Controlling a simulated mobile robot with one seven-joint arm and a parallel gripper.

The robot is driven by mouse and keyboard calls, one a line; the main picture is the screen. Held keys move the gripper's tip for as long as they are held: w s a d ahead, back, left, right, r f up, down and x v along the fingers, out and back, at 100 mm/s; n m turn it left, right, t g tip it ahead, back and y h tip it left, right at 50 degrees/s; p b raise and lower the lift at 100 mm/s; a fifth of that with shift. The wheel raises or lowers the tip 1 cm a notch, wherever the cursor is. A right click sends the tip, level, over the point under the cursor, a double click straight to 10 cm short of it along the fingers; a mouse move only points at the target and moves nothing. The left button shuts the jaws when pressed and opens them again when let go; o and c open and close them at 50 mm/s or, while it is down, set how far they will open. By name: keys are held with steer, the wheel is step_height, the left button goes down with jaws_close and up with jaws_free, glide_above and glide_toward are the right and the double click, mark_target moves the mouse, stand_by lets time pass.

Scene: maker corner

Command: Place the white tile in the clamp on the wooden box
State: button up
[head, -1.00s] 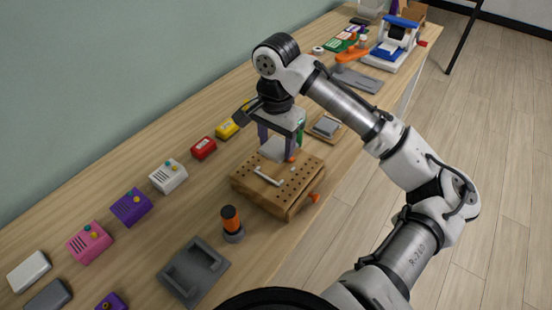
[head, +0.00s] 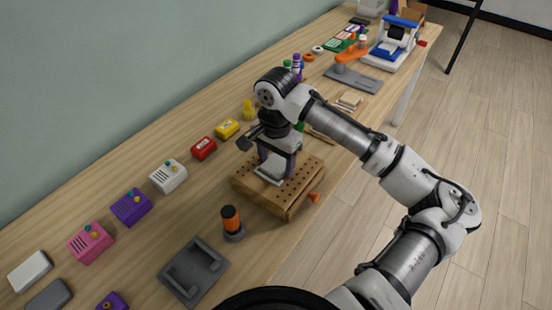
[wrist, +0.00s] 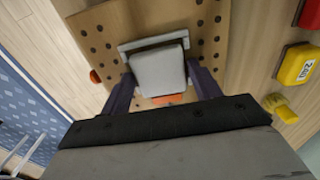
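The wooden box (head: 288,198) has a top full of dark holes and stands on the bench. The light grey bar of the clamp (wrist: 152,41) lies across its top. My gripper (head: 275,168) points down over the box, one dark purple finger on each side of the white tile (wrist: 158,70). It is shut on the tile, which sits right beside the clamp bar in the wrist view. I cannot tell whether they touch. The fingers hide part of the tile and clamp in the head view.
An orange knob (head: 315,197) sticks out of the box's side. An orange-topped cylinder (head: 231,222) and a dark grey tray (head: 193,272) stand at the near left. Red (head: 204,148) and yellow (head: 227,128) blocks lie behind the box.

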mark_target(276, 164)
steer(key=shift+o, duration=1)
steer(key=shift+r, duration=0.1)
step_height(276, 164, up, 12)
steer(key=shift+b, duration=0.3)
